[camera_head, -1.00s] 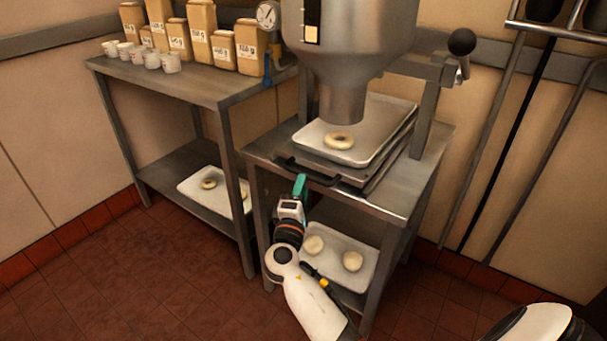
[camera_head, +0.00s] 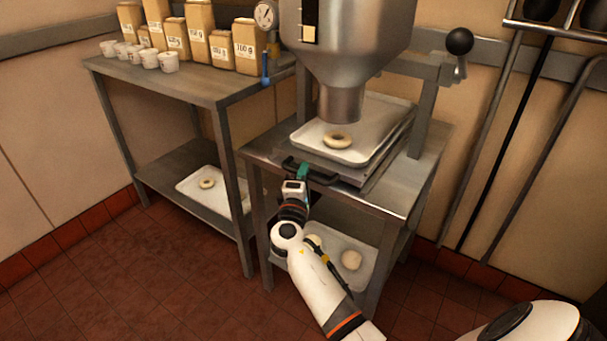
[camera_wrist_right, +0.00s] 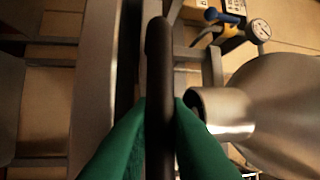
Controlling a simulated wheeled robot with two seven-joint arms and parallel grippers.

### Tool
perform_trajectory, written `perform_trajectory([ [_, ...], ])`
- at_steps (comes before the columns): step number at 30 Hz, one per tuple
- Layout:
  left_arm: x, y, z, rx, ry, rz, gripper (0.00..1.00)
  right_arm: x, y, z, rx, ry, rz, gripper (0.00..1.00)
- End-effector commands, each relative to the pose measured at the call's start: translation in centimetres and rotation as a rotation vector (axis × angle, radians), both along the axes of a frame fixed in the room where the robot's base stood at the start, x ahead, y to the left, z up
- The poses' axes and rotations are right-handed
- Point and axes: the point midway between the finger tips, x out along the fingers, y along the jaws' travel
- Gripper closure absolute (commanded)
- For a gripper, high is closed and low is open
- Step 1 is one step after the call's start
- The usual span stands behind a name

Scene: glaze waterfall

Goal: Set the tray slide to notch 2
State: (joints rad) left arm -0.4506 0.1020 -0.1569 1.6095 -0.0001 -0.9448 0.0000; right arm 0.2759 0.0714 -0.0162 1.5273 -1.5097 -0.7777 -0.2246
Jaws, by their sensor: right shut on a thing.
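The tray slide (camera_head: 348,172) sits on the steel stand under the hopper, with a pale metal tray (camera_head: 373,144) on top. One ring of dough (camera_head: 337,139) lies on the tray, below the hopper's spout. A black bar handle (camera_head: 322,179) sticks out at the slide's front. My right gripper (camera_head: 303,171), with green fingers, is shut on this handle. In the right wrist view the dark handle (camera_wrist_right: 158,70) runs between the green fingers (camera_wrist_right: 160,125). Notch marks cannot be made out. My left gripper is not in view.
The steel hopper (camera_head: 345,50) hangs over the tray, with a black-knobbed lever (camera_head: 459,41) at its right. A lower shelf holds another dough tray (camera_head: 345,246). A side table (camera_head: 190,84) on the left carries bags and cups. The floor in front is clear.

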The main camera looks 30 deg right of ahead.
Motion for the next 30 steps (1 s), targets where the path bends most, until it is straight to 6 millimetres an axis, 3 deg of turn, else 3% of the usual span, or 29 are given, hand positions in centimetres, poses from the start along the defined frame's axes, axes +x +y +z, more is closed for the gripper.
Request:
perform_trajectory([
  [5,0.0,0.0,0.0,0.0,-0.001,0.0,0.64,-0.1,0.2,-0.1,0.001,0.001,0.001,1.0],
  [8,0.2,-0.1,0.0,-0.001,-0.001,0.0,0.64,-0.5,1.4,-0.3,0.003,0.002,0.002,1.0],
  [15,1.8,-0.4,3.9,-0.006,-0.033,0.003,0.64,-2.9,7.1,-0.5,0.006,0.001,0.003,1.0],
  [19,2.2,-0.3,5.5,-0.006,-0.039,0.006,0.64,-3.8,9.3,-0.4,0.004,0.002,0.003,1.0],
  [30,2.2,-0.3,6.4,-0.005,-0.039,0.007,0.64,-4.2,10.3,-0.2,0.001,0.003,0.002,1.0],
])
